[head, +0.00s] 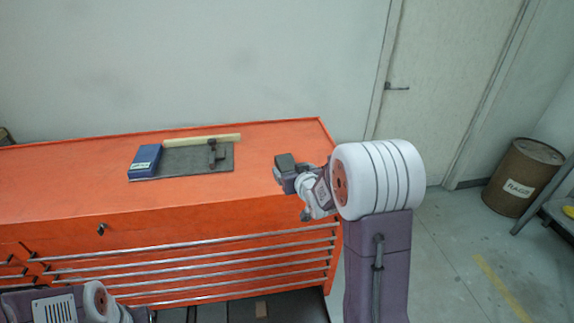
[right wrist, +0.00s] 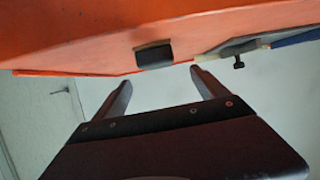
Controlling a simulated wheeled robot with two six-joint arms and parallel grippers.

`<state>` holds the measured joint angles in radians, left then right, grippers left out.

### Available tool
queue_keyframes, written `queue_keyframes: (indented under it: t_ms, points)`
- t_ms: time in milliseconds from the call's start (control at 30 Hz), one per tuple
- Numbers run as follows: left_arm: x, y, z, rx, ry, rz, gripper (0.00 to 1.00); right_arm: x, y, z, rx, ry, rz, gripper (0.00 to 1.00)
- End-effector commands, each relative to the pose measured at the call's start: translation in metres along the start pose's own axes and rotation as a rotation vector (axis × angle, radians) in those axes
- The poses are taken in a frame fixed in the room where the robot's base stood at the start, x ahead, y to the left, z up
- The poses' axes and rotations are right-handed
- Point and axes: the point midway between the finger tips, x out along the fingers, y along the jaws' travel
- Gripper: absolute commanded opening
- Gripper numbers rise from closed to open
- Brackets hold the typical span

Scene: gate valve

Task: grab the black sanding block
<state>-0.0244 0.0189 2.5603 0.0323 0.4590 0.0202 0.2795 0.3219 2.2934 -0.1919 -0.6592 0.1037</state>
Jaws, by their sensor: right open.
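The black sanding block (head: 285,161) is a small dark block on the orange chest top, near its right end. In the right wrist view the sanding block (right wrist: 154,55) shows at the chest edge, ahead of the fingers and roughly between their tips. My right gripper (right wrist: 160,78) is open, with nothing between its fingers. In the head view the right gripper (head: 283,178) is close to the block, and its fingers are hard to make out. The block looks apart from the fingers. My left gripper is not in view; only parts of its arm show at the lower left.
The orange chest (head: 60,190) has drawers with long handles in front. A grey mat (head: 195,164) lies on top, with a blue box (head: 145,160), a dark tool (head: 214,152) and a pale strip (head: 200,140) on or beside it. A rusty barrel (head: 522,178) stands far right.

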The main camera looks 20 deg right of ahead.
Motion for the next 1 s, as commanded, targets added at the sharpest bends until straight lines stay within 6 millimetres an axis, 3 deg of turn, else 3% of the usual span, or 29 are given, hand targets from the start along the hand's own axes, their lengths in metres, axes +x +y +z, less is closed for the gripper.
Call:
queue_keyframes:
  t_ms: [200,433,700,933,1000]
  points:
    - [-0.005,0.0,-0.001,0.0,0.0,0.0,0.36,0.032,-0.001,0.0,0.0,-0.003,-0.001,0.84]
    - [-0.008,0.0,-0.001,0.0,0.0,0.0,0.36,0.045,-0.001,-0.001,0.0,-0.002,-0.001,0.84]
    - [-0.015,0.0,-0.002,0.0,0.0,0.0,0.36,0.087,-0.002,-0.001,0.0,-0.001,-0.001,0.84]
    - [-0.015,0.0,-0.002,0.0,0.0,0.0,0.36,0.089,-0.002,0.0,0.0,-0.001,-0.001,0.84]
    - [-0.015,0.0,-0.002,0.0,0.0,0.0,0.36,0.089,-0.002,0.0,0.0,-0.001,-0.001,0.64]
